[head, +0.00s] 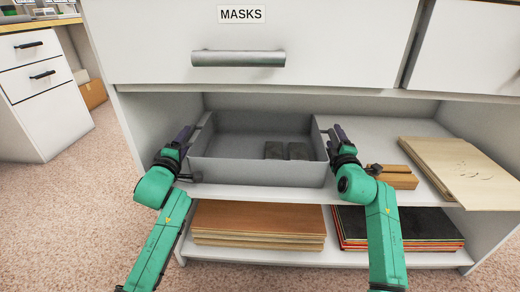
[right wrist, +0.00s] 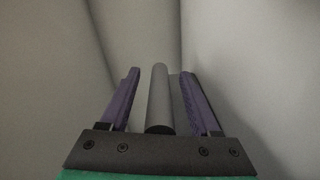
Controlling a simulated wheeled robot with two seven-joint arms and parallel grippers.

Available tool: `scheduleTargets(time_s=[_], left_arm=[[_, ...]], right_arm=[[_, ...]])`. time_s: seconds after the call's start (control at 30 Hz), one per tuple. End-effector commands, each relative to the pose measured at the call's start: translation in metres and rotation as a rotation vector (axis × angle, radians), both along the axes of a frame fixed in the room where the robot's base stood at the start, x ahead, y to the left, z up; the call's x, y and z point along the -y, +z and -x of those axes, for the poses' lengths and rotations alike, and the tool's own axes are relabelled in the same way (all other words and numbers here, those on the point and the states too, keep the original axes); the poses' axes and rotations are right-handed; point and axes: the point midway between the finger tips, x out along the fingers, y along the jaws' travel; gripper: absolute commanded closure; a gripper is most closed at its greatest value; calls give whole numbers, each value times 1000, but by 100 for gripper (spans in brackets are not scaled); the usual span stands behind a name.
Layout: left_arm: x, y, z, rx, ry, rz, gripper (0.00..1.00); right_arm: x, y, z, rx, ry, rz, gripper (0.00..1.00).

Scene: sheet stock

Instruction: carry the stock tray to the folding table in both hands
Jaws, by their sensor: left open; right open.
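The left fingers are small and partly hidden; that gripper is open. The folding table is not in view.
Thin wooden sheets (head: 455,165) jut past the shelf edge at right, beside a small wooden piece (head: 393,177). Stacked boards (head: 258,225) and dark sheets (head: 425,227) lie on the lower shelf. A drawer marked MASKS (head: 310,35) hangs above. Carpet (head: 80,190) is clear at left.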

Motion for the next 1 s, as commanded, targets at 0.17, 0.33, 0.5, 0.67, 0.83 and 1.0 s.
scheduleTargets(time_s=[0.17,0.33,0.5,0.67,0.83,1.0], left_arm=[[0,0,0,0,0,0,37],[0,0,0,0,0,0,94],[0,0,0,-1,0,0,100],[0,0,0,-1,0,0,100],[0,-1,0,-1,0,0,100],[0,-1,0,-2,0,0,100]], right_arm=[[0,0,0,0,0,0,37],[0,0,0,-1,0,0,94],[0,-1,0,-1,1,0,100],[0,-1,0,-1,1,0,100],[-1,-1,0,-1,1,0,100],[-1,-1,0,-2,1,0,100]])
